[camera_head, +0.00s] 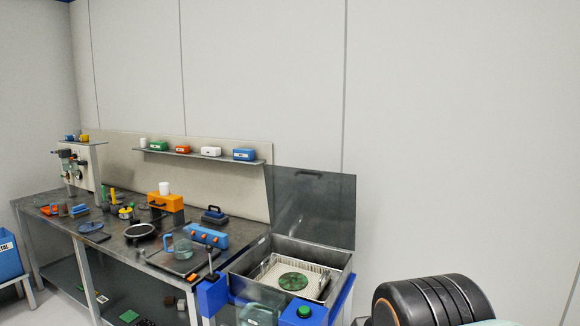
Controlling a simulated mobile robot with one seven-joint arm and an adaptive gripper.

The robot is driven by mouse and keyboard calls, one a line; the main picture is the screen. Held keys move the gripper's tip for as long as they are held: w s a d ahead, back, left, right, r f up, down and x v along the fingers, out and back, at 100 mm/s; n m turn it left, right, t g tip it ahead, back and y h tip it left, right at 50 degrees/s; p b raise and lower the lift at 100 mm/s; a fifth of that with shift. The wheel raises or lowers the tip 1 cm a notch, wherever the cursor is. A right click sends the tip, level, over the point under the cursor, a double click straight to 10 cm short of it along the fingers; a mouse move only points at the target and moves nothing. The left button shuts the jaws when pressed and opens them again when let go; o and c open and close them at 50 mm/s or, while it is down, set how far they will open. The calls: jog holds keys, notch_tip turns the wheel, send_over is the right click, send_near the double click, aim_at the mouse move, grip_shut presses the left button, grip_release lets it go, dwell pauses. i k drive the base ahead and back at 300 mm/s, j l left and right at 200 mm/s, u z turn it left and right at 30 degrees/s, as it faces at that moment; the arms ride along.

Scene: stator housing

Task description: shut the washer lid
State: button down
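The washer (336,268) is an open metal box at the right end of the workbench, with a basket inside that holds a round green part (293,281). Its lid (315,205) is a dark grey, see-through panel standing upright at the back of the box, with a dark handle (308,174) near its top edge. The lid is open. A black rounded piece of my arm (430,300) shows at the lower right, apart from the washer. My gripper is not in view.
A blue box with a green button (303,310) stands in front of the washer. A blue post-mounted box (212,293) and a clear container (257,313) are to its left. The bench (110,245) holds several tools. Bare wall lies right of the lid.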

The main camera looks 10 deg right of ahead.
aim_at(318, 207)
jog(key=i+l+u, duration=0.1)
jog(key=i+l, duration=0.2)
jog(key=i+l+u, duration=0.1)
jog(key=i+l, duration=0.55)
jog(key=i+l+u, duration=0.15)
jog(key=i+l, duration=0.15)
jog(key=l, duration=0.15)
jog(key=i+l+u, duration=0.1)
jog(key=i+l, duration=0.2)
jog(key=i+l+u, duration=0.1)
jog(key=i+l, duration=0.2)
jog(key=l, duration=0.2)
jog(key=i+l+u, duration=0.1)
jog(key=i+l, duration=0.15)
jog(key=l, duration=0.2)
jog(key=i+l, duration=0.25)
jog(key=l, duration=0.2)
jog(key=u, duration=0.05)
